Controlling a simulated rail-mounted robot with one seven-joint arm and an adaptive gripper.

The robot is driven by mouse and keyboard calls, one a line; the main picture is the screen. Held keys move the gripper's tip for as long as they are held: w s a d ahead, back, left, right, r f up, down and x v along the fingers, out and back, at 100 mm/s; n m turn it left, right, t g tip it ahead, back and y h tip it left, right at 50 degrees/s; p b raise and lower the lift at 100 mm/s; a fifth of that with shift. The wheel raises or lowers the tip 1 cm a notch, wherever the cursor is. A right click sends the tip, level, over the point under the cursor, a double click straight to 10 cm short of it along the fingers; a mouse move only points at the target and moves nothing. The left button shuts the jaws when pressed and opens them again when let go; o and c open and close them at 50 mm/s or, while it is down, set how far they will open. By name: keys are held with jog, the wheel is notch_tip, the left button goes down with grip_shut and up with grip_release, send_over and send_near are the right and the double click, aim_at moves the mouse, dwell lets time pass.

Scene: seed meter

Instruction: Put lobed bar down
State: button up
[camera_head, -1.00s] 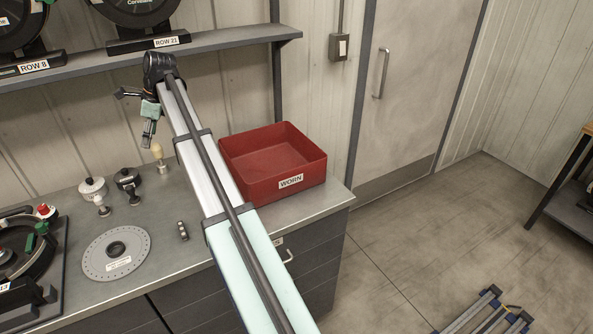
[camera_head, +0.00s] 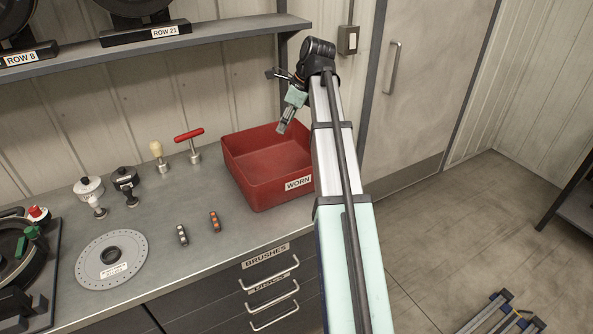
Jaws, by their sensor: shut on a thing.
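The part of the bin floor that I see is bare. My arm hides the bin's right end.
On the bench lie a dark bar with pale spots (camera_head: 182,235) and one with orange spots (camera_head: 214,222). A red T-handled tool (camera_head: 189,140), a pale-knobbed tool (camera_head: 158,152) and a perforated disc (camera_head: 110,262) stand left. A shelf (camera_head: 225,27) runs behind.

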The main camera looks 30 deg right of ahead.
notch_tip(320, 180, down, 20)
jog(key=p, duration=0.3)
jog(key=shift+s+d, duration=0.1)
dwell(0.4)
jog(key=o, duration=1)
jog(key=shift+o, duration=0.2)
jog(key=b+v, duration=0.1)
jog(key=v, duration=1.1)
jog(key=shift+b, duration=0.4)
jog(key=shift+r, duration=0.15)
